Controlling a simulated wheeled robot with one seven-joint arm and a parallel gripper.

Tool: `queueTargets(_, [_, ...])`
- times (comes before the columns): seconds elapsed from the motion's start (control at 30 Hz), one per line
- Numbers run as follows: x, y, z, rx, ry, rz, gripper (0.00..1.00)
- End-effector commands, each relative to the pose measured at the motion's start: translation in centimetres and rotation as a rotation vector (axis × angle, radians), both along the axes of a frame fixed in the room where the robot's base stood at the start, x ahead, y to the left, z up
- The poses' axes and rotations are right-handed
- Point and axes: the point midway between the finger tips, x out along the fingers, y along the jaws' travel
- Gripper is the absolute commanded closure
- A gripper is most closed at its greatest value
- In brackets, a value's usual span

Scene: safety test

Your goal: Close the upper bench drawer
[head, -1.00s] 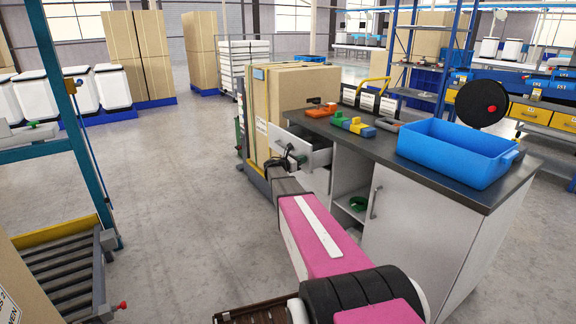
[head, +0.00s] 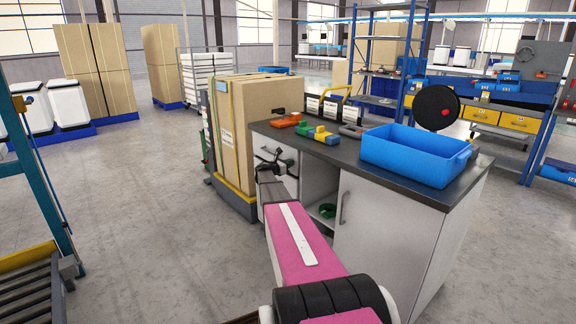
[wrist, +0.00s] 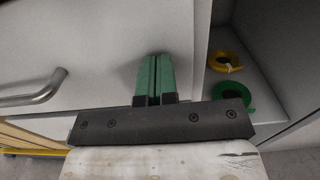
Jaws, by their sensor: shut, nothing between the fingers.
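The upper bench drawer (head: 262,142) is in the left part of the bench front in the head view, partly hidden by my gripper and arm. It looks flush or nearly flush with the bench; a small remaining gap cannot be ruled out. In the wrist view its pale front (wrist: 90,50) fills the upper left, with a metal bar handle (wrist: 33,92) left of my fingers. My gripper (wrist: 155,62) has its green fingers shut together, empty, and pointing at the right part of this front. Contact cannot be told. My gripper also shows small in the head view (head: 285,161).
The dark bench top (head: 335,150) carries a blue bin (head: 415,160) and coloured parts. An open shelf right of the drawer holds green (wrist: 232,95) and yellow (wrist: 226,62) rings. A tall carton (head: 240,140) stands left of the bench.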

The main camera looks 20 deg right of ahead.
Motion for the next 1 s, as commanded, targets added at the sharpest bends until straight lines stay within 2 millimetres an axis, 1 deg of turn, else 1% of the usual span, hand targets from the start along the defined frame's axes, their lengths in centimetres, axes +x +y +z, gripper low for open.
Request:
queueTargets(0.03, [0.3, -0.7, 0.1, -0.002, -0.001, -0.003, 1.0])
queueTargets(0.27, [0.3, -0.8, 0.1, -0.003, -0.001, -0.004, 1.0])
queueTargets(0.37, [0.2, -0.6, 0.1, -0.004, -0.001, -0.004, 1.0])
queueTargets(0.47, [-0.2, 0.2, 0.2, -0.004, -0.001, -0.003, 1.0])
queueTargets(0.67, [-1.6, 3.4, 0.1, -0.002, -0.001, 0.0, 1.0])
queueTargets(0.7, [-1.8, 4.4, 0.1, -0.002, -0.001, 0.001, 1.0])
queueTargets(0.8, [-2.4, 6.5, 0.1, -0.001, 0.0, 0.001, 1.0])
queueTargets(1.0, [-3.3, 10.2, 0.1, -0.001, 0.0, 0.001, 1.0])
